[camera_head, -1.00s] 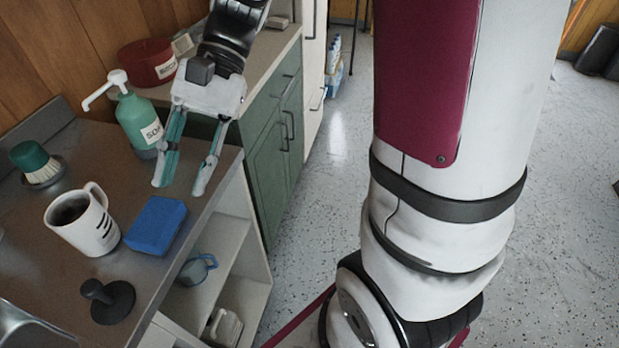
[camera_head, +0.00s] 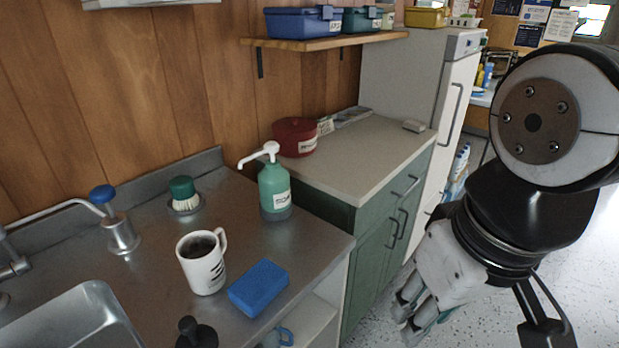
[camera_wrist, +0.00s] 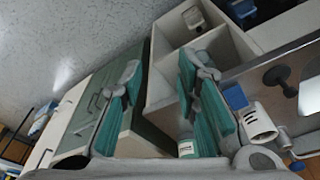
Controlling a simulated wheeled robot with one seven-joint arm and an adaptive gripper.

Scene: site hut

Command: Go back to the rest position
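My gripper (camera_head: 418,318) is at the lower right of the head view, off to the right of the counter and over the floor. In the wrist view its two teal-padded fingers (camera_wrist: 160,95) are spread apart with nothing between them. My arm is folded at the right side of the head view. The blue sponge (camera_head: 258,287), the white mug (camera_head: 202,262) with dark contents and the green soap bottle (camera_head: 274,192) stand on the steel counter, clear of my gripper.
The steel counter (camera_head: 318,238) has a sink (camera_head: 85,318) at left, a dish brush (camera_head: 184,194) and a black plunger-like stopper (camera_head: 196,332). A green cabinet (camera_head: 372,240) with a red pot (camera_head: 295,136) and a white fridge (camera_head: 405,85) stand behind. Speckled floor (camera_head: 375,322) is open at lower right.

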